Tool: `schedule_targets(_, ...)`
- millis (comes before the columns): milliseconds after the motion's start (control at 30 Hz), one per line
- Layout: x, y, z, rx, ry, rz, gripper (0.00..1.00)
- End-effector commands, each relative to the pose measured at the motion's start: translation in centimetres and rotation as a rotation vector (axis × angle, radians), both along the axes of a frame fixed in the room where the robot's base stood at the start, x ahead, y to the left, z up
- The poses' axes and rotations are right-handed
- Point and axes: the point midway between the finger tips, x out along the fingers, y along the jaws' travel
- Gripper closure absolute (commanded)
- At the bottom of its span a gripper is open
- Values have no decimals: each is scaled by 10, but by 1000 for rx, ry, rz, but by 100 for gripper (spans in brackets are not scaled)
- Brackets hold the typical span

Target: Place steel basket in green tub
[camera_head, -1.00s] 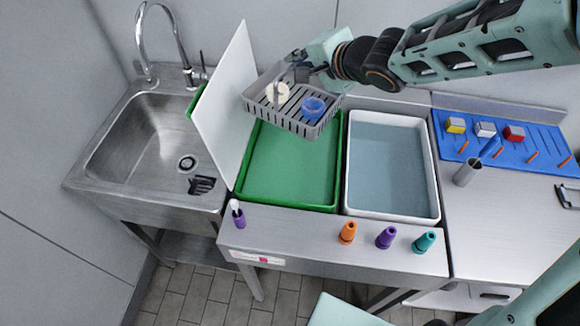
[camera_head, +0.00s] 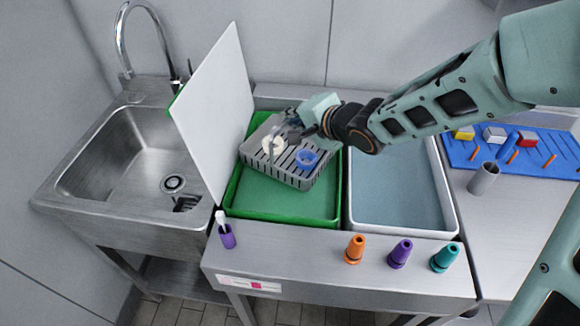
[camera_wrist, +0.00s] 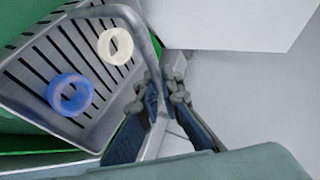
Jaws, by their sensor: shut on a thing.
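The steel basket (camera_head: 262,165) is a grey slotted tray with a raised handle. A cream ring (camera_head: 272,146) and a blue ring (camera_head: 306,158) lie in it. My gripper (camera_head: 290,122) is shut on the basket's handle; the wrist view shows the fingers (camera_wrist: 155,105) around the handle bar (camera_wrist: 140,28). The basket is over the back half of the green tub (camera_head: 285,202), low and roughly level. I cannot tell whether it touches the tub floor. The tub's front part is bare. In the wrist view the basket (camera_wrist: 95,122) shows at left with both rings inside.
A white board (camera_head: 215,110) leans upright at the tub's left, close to the basket. A white tub of water (camera_head: 400,190) stands to the right. A sink (camera_head: 130,160) is far left.

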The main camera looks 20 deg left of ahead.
Motion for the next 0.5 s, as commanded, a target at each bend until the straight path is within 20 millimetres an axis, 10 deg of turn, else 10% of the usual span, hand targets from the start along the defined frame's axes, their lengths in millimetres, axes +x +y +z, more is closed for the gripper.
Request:
schedule_targets(200,-1,1,-61,1,1,1,100)
schedule_targets(500,0,1,-89,3,-1,1,100)
